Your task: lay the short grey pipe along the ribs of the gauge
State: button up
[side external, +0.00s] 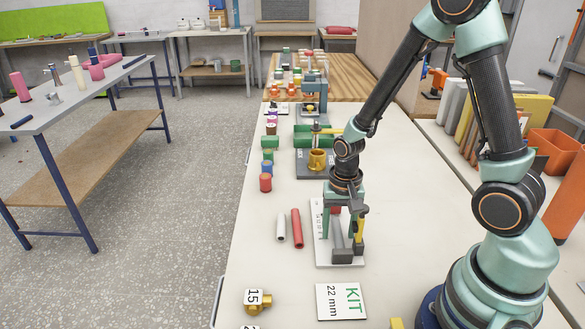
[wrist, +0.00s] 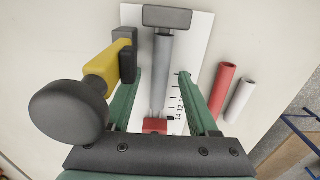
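The gauge is a white plate (side external: 322,253) with a printed scale; it also shows in the wrist view (wrist: 199,40). A short grey pipe (side external: 337,233) lies lengthwise on it, and shows in the wrist view (wrist: 163,70). One end meets a dark end block (side external: 342,257); a red block (wrist: 155,126) sits by the other end. My gripper (side external: 340,236) is low over the gauge, its green fingers (wrist: 157,74) spread on either side of the pipe, with visible gaps. The ribs under the pipe are hidden. A yellow handle with a dark knob (wrist: 68,112) stands beside one finger.
A red pipe (side external: 297,229) and a shorter pale pipe (side external: 281,228) lie left of the gauge. Coloured cylinders (side external: 266,182) and a yellow mug (side external: 317,159) stand behind.

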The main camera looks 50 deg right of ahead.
notch_tip(320, 180, up, 12)
dwell(0.9)
jog(key=shift+r, duration=0.1)
notch_tip(320, 180, up, 11)
jog(key=n+t, duration=0.6)
jog(key=n, duration=0.3)
send_over(338, 232)
jog(key=s+a, duration=0.3)
jog(key=shift+r, duration=0.15)
